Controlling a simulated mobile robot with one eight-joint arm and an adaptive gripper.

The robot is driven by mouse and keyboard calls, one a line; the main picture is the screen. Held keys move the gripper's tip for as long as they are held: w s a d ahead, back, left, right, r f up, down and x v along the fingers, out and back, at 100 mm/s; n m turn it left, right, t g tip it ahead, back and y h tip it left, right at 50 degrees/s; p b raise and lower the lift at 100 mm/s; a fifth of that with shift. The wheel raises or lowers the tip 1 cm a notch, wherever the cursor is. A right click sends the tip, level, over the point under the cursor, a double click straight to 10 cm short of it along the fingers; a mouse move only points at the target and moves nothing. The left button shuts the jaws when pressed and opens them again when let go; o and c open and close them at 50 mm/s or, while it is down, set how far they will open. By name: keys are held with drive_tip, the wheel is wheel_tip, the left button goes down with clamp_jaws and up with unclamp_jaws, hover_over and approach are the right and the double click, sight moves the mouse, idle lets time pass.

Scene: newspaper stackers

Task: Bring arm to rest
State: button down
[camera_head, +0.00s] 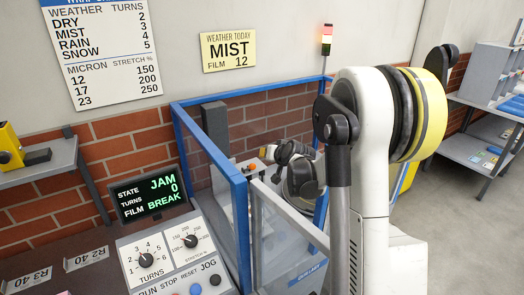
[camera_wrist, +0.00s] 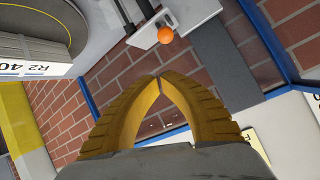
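My gripper (camera_wrist: 160,78) shows in the wrist view with its two yellow ribbed fingers meeting at the tips. Only brick wall shows in the gap between the fingers, so it holds nothing. In the head view my arm's dark wrist is bent inside the blue-framed enclosure (camera_head: 238,168), and the gripper's fingers are too small and partly hidden there to make out well. An orange ball-like knob (camera_wrist: 165,35) on a pale plate lies beyond the fingertips in the wrist view, apart from them.
A control panel (camera_head: 165,255) with dials stands at the front left of the enclosure. Its display (camera_head: 149,193) reads JAM, turns 0, film BREAK. A signal tower (camera_head: 327,40) glows red. A grey shelf (camera_head: 40,165) is at left, and racks (camera_head: 475,150) are at right.

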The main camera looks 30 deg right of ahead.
drive_tip(key=shift+s+a+r, duration=0.15)
drive_tip(key=shift+s+r, duration=0.1)
drive_tip(key=shift+s, duration=0.6)
